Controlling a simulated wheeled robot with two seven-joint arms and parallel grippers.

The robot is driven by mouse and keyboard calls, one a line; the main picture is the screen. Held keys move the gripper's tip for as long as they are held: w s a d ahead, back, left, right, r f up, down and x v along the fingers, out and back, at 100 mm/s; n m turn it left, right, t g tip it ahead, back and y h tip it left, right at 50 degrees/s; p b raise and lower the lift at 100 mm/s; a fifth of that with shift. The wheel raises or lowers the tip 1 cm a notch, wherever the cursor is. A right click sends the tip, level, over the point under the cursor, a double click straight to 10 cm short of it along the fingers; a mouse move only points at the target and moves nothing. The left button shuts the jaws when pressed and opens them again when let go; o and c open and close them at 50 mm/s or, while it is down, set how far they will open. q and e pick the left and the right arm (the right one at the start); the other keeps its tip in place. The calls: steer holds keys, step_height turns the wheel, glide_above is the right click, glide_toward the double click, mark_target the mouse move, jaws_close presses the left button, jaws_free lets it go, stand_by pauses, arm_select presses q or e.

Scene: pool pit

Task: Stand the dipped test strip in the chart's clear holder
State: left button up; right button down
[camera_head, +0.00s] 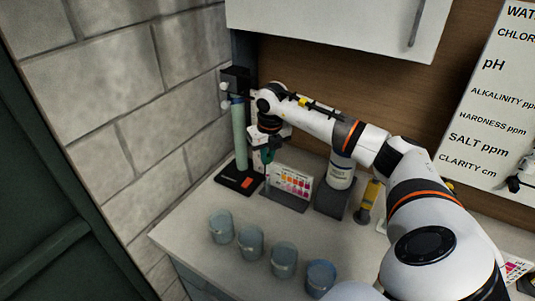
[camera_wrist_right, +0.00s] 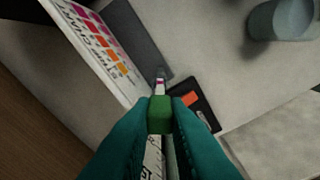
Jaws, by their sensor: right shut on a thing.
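My right gripper (camera_head: 267,156) is shut on the test strip, just above the left end of the colour chart (camera_head: 292,182). In the right wrist view its teal fingers clasp a green block (camera_wrist_right: 160,114) at the strip's near end. The white strip (camera_wrist_right: 160,91) sticks out beyond it, with a dark pinkish band. Its far end meets a small greyish, see-through piece (camera_wrist_right: 160,73), apparently the clear holder, beside the chart's grey base (camera_wrist_right: 138,42). I cannot tell whether the tip is inside it or above it. My left gripper is not in view.
A tall pale green tube (camera_head: 239,135) on a black base (camera_head: 240,180) stands close left of the chart. Several bluish cups, one here (camera_head: 250,243), line the counter's front. A yellow-labelled bottle (camera_head: 369,198) stands right. A stone wall closes the left.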

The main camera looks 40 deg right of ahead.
mark_target(268, 164)
steer(key=shift+f+b, duration=1.25)
steer(key=shift+f, duration=0.8)
steer(key=shift+f+b, duration=0.35)
steer(key=shift+f, duration=0.15)
steer(key=c, duration=1.3)
jaws_free()
steer(key=shift+r+p, duration=2.45)
steer(key=shift+r, duration=1.1)
